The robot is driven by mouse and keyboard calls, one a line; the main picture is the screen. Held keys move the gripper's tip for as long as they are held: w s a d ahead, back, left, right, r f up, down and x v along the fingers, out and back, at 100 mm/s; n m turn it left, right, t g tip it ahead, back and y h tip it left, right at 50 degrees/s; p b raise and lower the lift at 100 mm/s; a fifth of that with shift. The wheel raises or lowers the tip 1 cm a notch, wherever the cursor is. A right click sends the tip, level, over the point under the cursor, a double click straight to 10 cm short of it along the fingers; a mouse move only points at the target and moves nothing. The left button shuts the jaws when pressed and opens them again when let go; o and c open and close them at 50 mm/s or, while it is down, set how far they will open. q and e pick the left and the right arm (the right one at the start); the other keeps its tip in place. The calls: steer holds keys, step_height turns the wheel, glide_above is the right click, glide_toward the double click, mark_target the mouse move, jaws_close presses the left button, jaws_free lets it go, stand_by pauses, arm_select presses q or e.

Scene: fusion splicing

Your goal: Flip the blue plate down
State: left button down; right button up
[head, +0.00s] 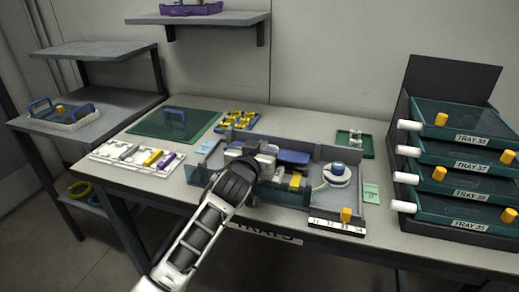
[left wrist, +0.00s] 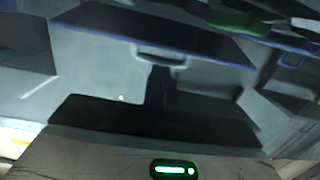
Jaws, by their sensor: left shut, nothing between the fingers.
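The blue plate (head: 292,157) is in the grey-walled workstation (head: 325,152) at the middle of the table, just beyond my left gripper. In the left wrist view a broad dark plate with a blue edge (left wrist: 195,40) spans the upper part, probably the same plate. My left gripper (head: 278,163) reaches into the workstation from the front. Its dark fingers show in the left wrist view (left wrist: 160,82), shut and empty, close to the plate's near edge. I cannot tell whether they touch it. The arm hides part of the workstation. My right gripper is not in view.
Stacked trays (head: 460,165) stand at the right. A green mat (head: 172,124), a white holder (head: 135,158) and a blue tray with yellow parts (head: 238,120) lie left and behind.

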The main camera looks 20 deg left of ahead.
arm_select(q)
steer(key=s+d+r, duration=0.1)
steer(key=s+r, duration=0.1)
steer(key=s, duration=1.3)
steer(key=shift+s, duration=0.4)
steer(key=shift+d, duration=0.1)
